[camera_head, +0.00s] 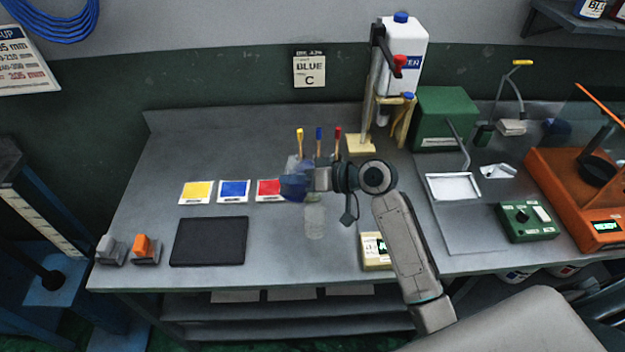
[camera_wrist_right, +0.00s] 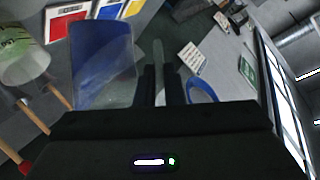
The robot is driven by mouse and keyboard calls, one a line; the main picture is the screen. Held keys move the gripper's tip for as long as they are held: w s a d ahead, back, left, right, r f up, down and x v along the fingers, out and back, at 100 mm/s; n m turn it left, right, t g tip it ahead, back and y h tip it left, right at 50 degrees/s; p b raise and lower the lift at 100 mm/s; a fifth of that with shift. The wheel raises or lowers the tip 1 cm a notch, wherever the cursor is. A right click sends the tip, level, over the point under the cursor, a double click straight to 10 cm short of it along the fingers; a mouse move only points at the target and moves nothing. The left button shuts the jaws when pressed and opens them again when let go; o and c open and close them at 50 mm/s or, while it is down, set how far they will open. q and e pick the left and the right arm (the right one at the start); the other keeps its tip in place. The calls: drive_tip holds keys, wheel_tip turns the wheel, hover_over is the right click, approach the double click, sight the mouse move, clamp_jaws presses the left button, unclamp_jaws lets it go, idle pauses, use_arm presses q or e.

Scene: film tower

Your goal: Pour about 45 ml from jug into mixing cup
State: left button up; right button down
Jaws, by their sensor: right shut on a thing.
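My right gripper (camera_head: 321,180) is shut on the blue jug (camera_head: 294,187), which is off the table above its middle. In the right wrist view the jug (camera_wrist_right: 102,65) is see-through blue and lies left of the fingers (camera_wrist_right: 160,85). A clear cup (camera_head: 314,222), seemingly the mixing cup, is on the table below the jug and gripper in the head view. The jug's tilt is hard to tell, and no stream is visible. My left gripper is not in view.
Yellow, blue and red cards (camera_head: 234,191) and a dark pad (camera_head: 209,241) lie to the left. A white bottle (camera_head: 405,60) stands behind.

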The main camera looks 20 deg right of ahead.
drive_tip(key=shift+a, duration=0.1)
idle(0.4)
drive_tip(key=shift+s+a, duration=0.1)
drive_tip(key=shift+s, duration=0.05)
drive_tip(key=shift+s+a+f+n+t+h+b, duration=0.3)
drive_tip(key=shift+s+a+f+n+h+b, duration=0.3)
drive_tip(key=shift+a+f+n+b, duration=0.25)
drive_tip(key=shift+d+r, duration=0.1)
drive_tip(key=shift+d, duration=0.1)
